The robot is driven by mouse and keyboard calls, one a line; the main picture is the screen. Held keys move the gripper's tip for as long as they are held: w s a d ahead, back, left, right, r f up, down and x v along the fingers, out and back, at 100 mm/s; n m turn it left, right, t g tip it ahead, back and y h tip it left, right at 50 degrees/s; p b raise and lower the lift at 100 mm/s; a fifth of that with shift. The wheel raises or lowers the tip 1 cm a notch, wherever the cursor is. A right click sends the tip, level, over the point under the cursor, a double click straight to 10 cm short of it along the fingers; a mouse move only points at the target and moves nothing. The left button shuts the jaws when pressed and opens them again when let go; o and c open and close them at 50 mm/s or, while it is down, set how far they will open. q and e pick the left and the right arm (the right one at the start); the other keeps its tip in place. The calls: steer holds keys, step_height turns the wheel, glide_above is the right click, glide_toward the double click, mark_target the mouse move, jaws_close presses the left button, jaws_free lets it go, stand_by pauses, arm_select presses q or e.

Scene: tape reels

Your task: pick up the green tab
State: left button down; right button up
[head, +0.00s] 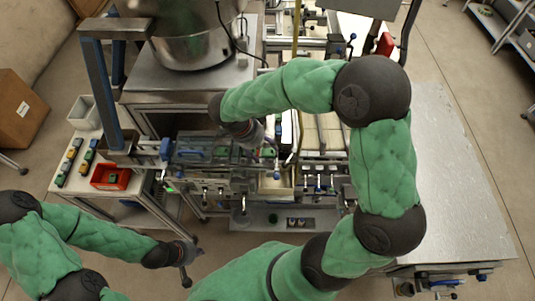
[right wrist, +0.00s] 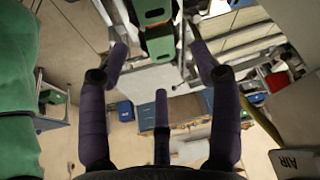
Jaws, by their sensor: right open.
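A green tab-like piece with a slot (right wrist: 152,12) shows at the top of the right wrist view, with a second green piece (right wrist: 160,43) just below it. I cannot tell which is the green tab. A small green spot (head: 269,153) shows in the head view beside the right gripper, on the machine. My right gripper (right wrist: 159,58) is open and empty, its fingers spread on both sides below the green pieces and apart from them. It also shows in the head view (head: 262,142), over the machine. My left gripper (head: 186,272) hangs low at the left; its finger opening is unclear.
A red bin (head: 110,177) and small green and yellow pieces (head: 68,162) lie on a side table at the left. A metal bowl (head: 190,45) stands on the machine behind. A bare metal table (head: 440,160) is at the right. The machine has rails and fittings around the right gripper.

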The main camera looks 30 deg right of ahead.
mark_target(267, 152)
steer(key=x, duration=0.3)
steer(key=shift+w+d+f+b, duration=0.1)
steer(key=shift+w+f+b, duration=0.15)
steer(key=shift+b, duration=0.15)
steer(key=shift+s, duration=0.15)
steer(key=shift+r, duration=0.1)
steer(key=c, duration=0.8)
